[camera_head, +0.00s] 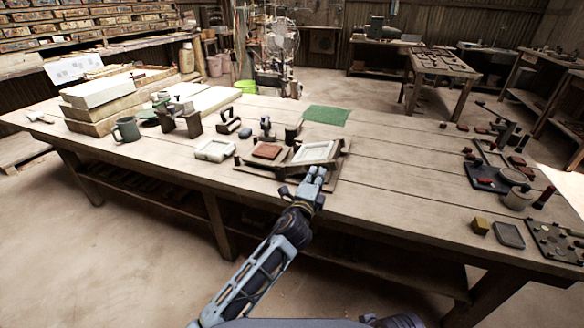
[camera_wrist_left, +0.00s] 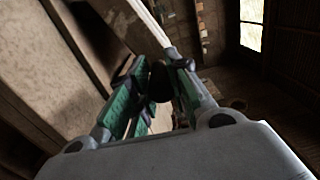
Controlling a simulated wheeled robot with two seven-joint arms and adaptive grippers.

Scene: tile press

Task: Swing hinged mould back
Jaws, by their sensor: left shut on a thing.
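The hinged mould (camera_head: 314,152) is a dark wooden frame with a pale inner panel, near the front edge of the long bench. It looks slightly tilted over a dark base board. A red-brown clay tile (camera_head: 267,151) lies in the frame just left of it. My left gripper (camera_head: 314,174) is at the mould's front edge. In the left wrist view its green-padded fingers (camera_wrist_left: 156,92) are closed around a dark rounded piece (camera_wrist_left: 158,80), apparently the mould's handle. The fingers hide most of this piece. My right gripper is not in view.
A white square mould (camera_head: 214,150) sits left of the clay tile. A green cloth (camera_head: 326,115) lies behind. The bench right of the mould is clear until several small tools and trays (camera_head: 490,178).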

